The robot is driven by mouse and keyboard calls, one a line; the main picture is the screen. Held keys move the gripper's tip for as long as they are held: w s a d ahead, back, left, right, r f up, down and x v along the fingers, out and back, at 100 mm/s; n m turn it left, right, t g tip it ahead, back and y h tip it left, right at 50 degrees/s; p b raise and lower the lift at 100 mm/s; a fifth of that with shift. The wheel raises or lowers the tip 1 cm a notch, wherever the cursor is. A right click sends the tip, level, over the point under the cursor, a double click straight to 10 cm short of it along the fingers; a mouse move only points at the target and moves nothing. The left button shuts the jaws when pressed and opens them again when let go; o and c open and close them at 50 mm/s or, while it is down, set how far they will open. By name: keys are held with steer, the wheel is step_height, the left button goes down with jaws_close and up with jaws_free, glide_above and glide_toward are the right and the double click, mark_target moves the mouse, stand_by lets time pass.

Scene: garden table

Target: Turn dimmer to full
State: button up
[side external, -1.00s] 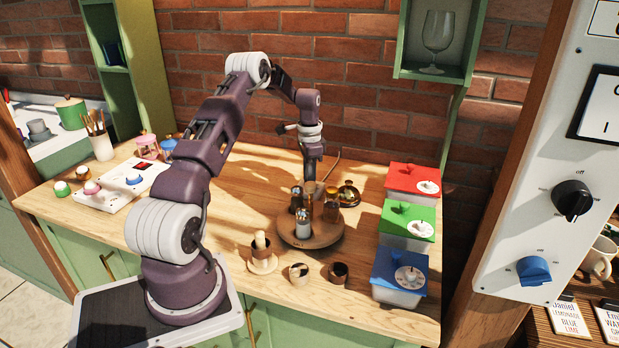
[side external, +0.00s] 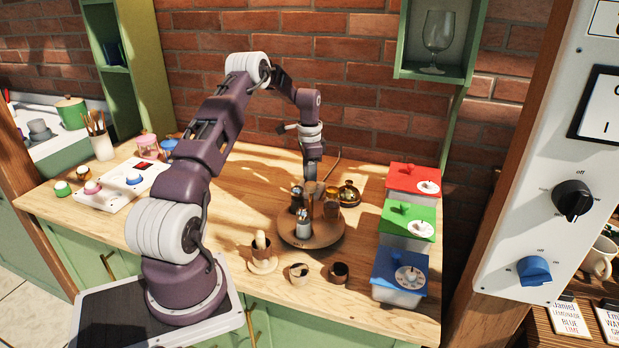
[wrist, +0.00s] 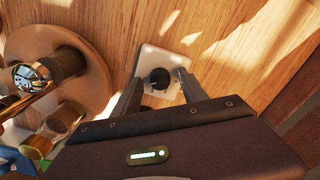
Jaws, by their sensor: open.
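A black round knob (wrist: 160,78) sits on a small pale plate (wrist: 151,59) on the wooden counter in the wrist view; I take it as the dimmer. My gripper (wrist: 160,80) is open, with one finger on each side of the knob. Whether either finger touches it, I cannot tell. In the side view my gripper (side external: 312,175) points down behind the round wooden tray (side external: 325,238). The knob is hidden there. No marking of its setting is readable.
Bottles and shakers stand on the round tray, close to my gripper. A dark-lidded jar (side external: 349,194) stands just right of it. Red (side external: 412,180), green (side external: 408,220) and blue (side external: 399,277) lidded boxes line the right side. A brick wall (side external: 360,100) rises behind.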

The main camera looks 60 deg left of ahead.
step_height(320, 180, up, 7)
steer(key=shift+r, duration=0.1)
stand_by(0.3)
steer(key=s+d+r+n+t+y, duration=0.1)
steer(key=s+d+r, duration=0.1)
steer(key=d+r, duration=0.9)
steer(key=s+d+r+t, duration=0.1)
steer(key=s+d+r, duration=0.1)
steer(key=d+r, duration=0.9)
steer(key=s+d+f+n+t, duration=0.1)
steer(key=s+d+f, duration=0.1)
steer(key=s+d, duration=0.6)
steer(key=s+d+f+t+h, duration=0.1)
steer(key=s+d+f+t, duration=0.1)
steer(key=s+d, duration=0.7)
steer(key=s, duration=0.3)
steer(key=shift+d+f+n+t, duration=0.15)
steer(key=shift+n+t, duration=0.15)
steer(key=shift+n, duration=0.1)
